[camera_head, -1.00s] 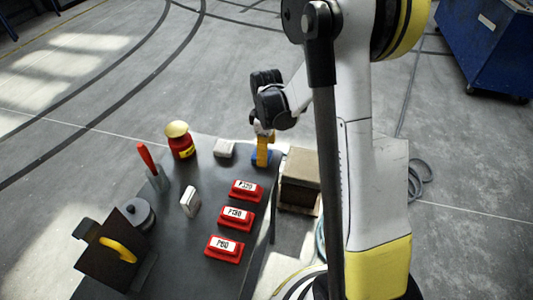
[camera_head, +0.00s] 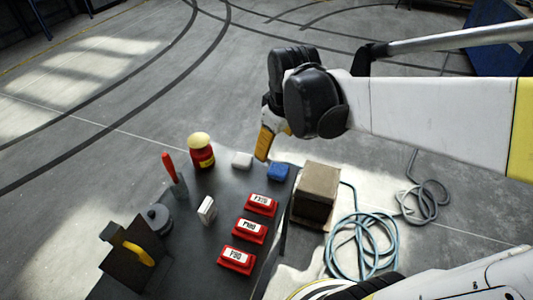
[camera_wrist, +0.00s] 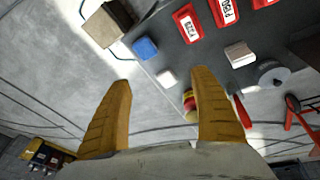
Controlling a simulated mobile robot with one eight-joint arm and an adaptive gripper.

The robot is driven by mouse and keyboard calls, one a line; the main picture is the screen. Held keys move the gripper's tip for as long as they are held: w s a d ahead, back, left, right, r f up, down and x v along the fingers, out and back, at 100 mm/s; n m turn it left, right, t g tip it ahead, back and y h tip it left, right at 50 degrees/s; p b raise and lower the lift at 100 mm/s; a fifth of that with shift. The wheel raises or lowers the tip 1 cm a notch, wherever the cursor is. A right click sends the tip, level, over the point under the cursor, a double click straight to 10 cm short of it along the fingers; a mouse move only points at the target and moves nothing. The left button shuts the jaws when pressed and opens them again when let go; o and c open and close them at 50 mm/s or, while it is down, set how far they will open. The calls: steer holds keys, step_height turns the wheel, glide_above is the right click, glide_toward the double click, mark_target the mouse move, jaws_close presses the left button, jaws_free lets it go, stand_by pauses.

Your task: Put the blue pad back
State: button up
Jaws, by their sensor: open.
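The blue pad (camera_head: 278,171) lies flat on the dark table at its far right corner, beyond the red block marked P320 (camera_head: 262,205) and right of a white pad (camera_head: 242,160). The blue pad also shows in the wrist view (camera_wrist: 145,48), clear of both fingers. My gripper (camera_head: 265,148) is above the table's far edge, left of the blue pad in the head view and apart from it. In the wrist view, its two yellow fingers (camera_wrist: 163,80) are spread wide with nothing between them.
Two more red labelled blocks (camera_head: 249,231) (camera_head: 237,260) line the table's right side. A red jar with a yellow top (camera_head: 201,152), a white block (camera_head: 207,210) and a red-handled tool (camera_head: 173,172) stand to the left. A cardboard box (camera_head: 316,192) and hose (camera_head: 362,240) are right of the table.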

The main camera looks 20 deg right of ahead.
steer(key=s+a+r+m+t, duration=0.2)
steer(key=s+a+m+t, duration=0.1)
steer(key=s, duration=0.6)
steer(key=shift+a+r+m+t, duration=0.4)
steer(key=shift+a+m, duration=0.4)
steer(key=shift+a, duration=0.3)
